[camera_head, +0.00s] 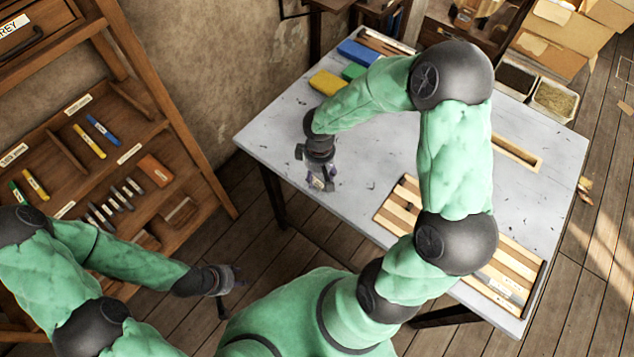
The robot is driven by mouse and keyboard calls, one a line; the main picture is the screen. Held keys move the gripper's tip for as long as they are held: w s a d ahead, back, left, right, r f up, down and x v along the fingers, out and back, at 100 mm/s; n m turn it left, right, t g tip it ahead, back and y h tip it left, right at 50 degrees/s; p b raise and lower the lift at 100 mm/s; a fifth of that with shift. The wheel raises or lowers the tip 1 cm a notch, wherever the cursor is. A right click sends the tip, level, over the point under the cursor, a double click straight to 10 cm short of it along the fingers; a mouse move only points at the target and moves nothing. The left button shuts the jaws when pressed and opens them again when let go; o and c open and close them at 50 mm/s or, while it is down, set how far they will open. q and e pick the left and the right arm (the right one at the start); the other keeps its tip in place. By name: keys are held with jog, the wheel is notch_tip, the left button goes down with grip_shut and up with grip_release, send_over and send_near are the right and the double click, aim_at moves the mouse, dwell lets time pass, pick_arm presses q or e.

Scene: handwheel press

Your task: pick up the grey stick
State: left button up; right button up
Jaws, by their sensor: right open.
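Several short grey sticks (112,204) lie side by side in a compartment of the wooden shelf at the left. I cannot tell which one is the task's grey stick. My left gripper (226,292) is over the floor, to the right of and below the shelf in the picture, apart from the sticks. It is small and dark, and its jaws do not show clearly. My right gripper (322,182) points down at the left part of the grey table (275,130). It is open, and nothing shows clearly between its fingers.
The shelf (150,120) also holds blue, yellow and green sticks and an orange block (155,170). On the table are a yellow block (327,83), a blue block (357,53) and a slatted wooden tray (405,197). Bins and boxes (565,40) stand at the back right.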

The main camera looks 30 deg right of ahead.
aim_at(319, 181)
notch_tip(319, 181, down, 3)
jog(key=shift+f+b, duration=0.1)
jog(key=shift+b, duration=0.2)
jog(key=c, duration=0.9)
jog(key=shift+o, duration=0.2)
